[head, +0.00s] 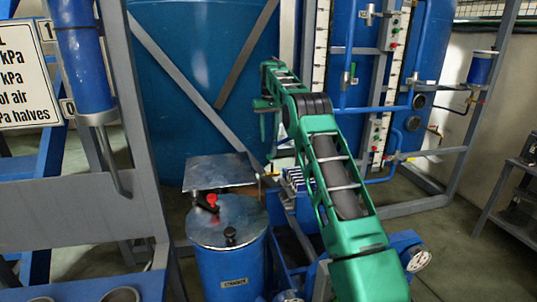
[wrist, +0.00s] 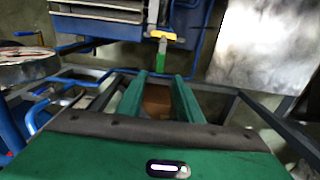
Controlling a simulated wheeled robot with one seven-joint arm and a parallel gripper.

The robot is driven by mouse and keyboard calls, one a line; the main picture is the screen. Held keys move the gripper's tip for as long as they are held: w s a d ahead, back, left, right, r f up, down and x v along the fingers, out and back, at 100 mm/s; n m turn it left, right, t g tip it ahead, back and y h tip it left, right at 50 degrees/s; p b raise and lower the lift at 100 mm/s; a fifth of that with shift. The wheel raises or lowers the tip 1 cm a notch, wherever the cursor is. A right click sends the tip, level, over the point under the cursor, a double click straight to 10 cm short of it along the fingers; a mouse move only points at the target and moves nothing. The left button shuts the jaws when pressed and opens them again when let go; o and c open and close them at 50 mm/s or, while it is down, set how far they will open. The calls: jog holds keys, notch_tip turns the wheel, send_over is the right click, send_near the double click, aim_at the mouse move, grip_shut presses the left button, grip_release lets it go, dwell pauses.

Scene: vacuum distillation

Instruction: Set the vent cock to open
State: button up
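I cannot tell for certain which fitting is the vent cock. In the wrist view a small cock with a yellow top and green lower part (wrist: 161,44) hangs below blue equipment, beyond my fingertips. My gripper (wrist: 158,78) shows there as two green fingers held apart, with nothing between them and a gap to that fitting. In the head view my green arm reaches forward, with its end near the large blue tank; the fingertips are hard to make out.
A large blue tank (head: 190,60) stands behind my arm. Blue columns with pipes and valves (head: 385,90) stand to its right. A sign (head: 25,80) and grey frame are at left. A bench (head: 510,200) is at right. A shiny metal panel (wrist: 265,45) shows in the wrist view.

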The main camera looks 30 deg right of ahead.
aim_at(270, 156)
notch_tip(270, 156, down, 8)
jog(key=shift+f, duration=0.1)
dwell(0.4)
grip_shut()
jog(key=shift+s+d, duration=0.1)
